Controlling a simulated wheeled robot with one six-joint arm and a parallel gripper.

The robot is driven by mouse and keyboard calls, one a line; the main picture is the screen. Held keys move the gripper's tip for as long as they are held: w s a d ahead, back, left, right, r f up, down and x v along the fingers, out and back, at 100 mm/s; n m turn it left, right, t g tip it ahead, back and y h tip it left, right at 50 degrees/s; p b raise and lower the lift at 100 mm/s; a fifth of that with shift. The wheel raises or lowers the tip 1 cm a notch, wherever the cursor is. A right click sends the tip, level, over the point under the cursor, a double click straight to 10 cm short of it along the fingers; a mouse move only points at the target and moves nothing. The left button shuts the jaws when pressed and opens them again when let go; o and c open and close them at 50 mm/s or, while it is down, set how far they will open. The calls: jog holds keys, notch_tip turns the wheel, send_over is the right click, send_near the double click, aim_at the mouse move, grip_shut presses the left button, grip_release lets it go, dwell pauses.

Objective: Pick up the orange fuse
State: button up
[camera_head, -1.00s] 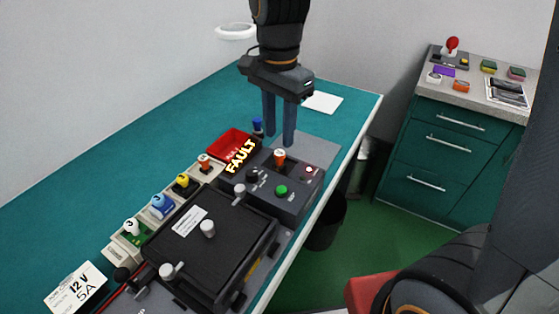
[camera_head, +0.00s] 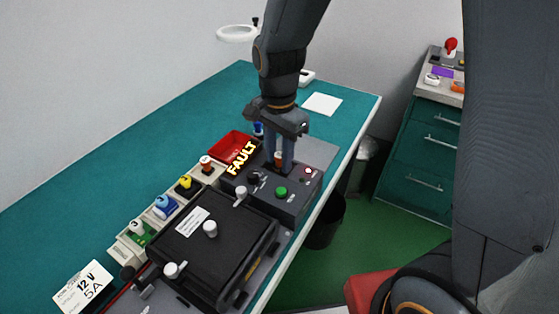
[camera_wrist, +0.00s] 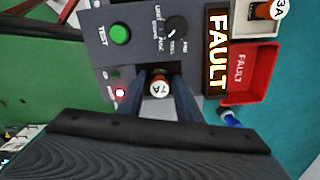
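An orange fuse (camera_head: 279,158) with a white top stands upright in the dark test box (camera_head: 302,190). In the wrist view the same fuse (camera_wrist: 159,84) shows its marked white cap between my two fingers. My gripper (camera_head: 279,166) points down with one finger on each side of the fuse. Small gaps seem to show beside it in the wrist view, so the fingers look open around it. The fuse's lower end is partly hidden. A second orange-bodied fuse (camera_head: 206,163) stands in the row of holders; it also shows in the wrist view (camera_wrist: 266,11).
A lit FAULT sign (camera_head: 242,157) and a red tray (camera_head: 226,147) stand left of the fuse. Yellow, blue and green fuses line the holders. A black lidded unit (camera_head: 228,225) is in front. A green button (camera_head: 281,192) is close by.

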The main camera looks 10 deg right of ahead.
aim_at(279, 155)
grip_shut()
jog(key=shift+r, duration=0.15)
notch_tip(279, 155, up, 10)
jog(key=shift+f+b, duration=0.1)
jog(key=shift+b, duration=0.75)
